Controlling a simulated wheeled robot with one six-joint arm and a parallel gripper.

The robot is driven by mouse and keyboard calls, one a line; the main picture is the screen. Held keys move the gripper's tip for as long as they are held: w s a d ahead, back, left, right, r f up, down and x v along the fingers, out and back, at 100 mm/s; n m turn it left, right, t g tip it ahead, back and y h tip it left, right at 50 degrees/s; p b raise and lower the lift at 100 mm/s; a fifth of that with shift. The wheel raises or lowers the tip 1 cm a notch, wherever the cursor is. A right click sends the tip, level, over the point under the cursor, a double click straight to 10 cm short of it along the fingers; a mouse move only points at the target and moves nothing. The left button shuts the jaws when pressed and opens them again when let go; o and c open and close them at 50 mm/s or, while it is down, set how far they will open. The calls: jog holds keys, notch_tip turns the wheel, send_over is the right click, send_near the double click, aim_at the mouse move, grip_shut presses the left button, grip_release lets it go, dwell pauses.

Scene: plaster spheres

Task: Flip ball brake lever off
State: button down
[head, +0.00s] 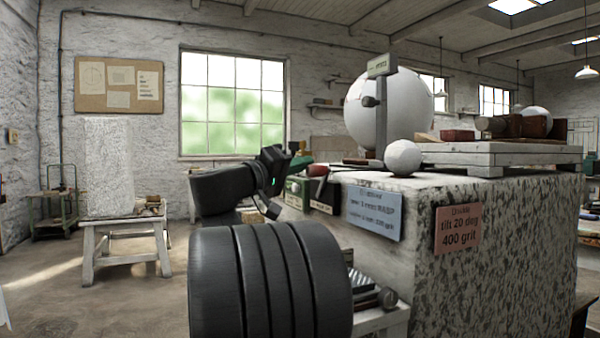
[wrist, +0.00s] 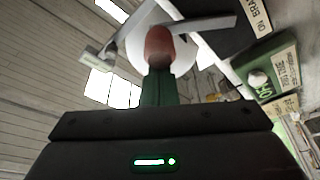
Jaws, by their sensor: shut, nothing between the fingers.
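The brake lever's red knob (head: 318,170) shows at the left end of the stone block in the head view. In the wrist view the red knob (wrist: 158,44) is just beyond my gripper (wrist: 158,76), whose green fingers are shut with nothing between them. In the head view my gripper (head: 299,163) is left of the knob, close to it; I cannot tell whether they touch. A dark plate (wrist: 240,22) marked "ON BRAKE" and a green box (wrist: 268,84) with a partly readable label lie to the right in the wrist view.
A large white sphere (head: 372,122) stands on the speckled stone block (head: 480,260) behind a grey post (head: 386,115). A small white ball (head: 403,158) sits in front. Pale slabs (head: 500,158) carry several brown blocks. Left, a stool (head: 125,226) bears a rough white block (head: 108,165).

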jog(key=shift+s+f, duration=0.1)
jog(key=shift+f, duration=0.05)
dwell(0.4)
jog(key=p+v, duration=0.2)
jog(key=v, duration=1.1)
jog(key=shift+s+a, duration=0.2)
jog(key=shift+a, duration=0.1)
jog(key=shift+d, duration=0.1)
jog(key=w+d+r+n+y+p, duration=0.2)
jog(key=w+d+n+p, duration=0.6)
jog(key=w+p, duration=0.5)
jog(key=shift+w+d+r+y+p, duration=0.3)
jog(key=shift+w+r+p, duration=0.1)
jog(key=shift+p, duration=2.45)
jog(key=shift+s+f+b, duration=0.2)
jog(key=shift+b, duration=0.65)
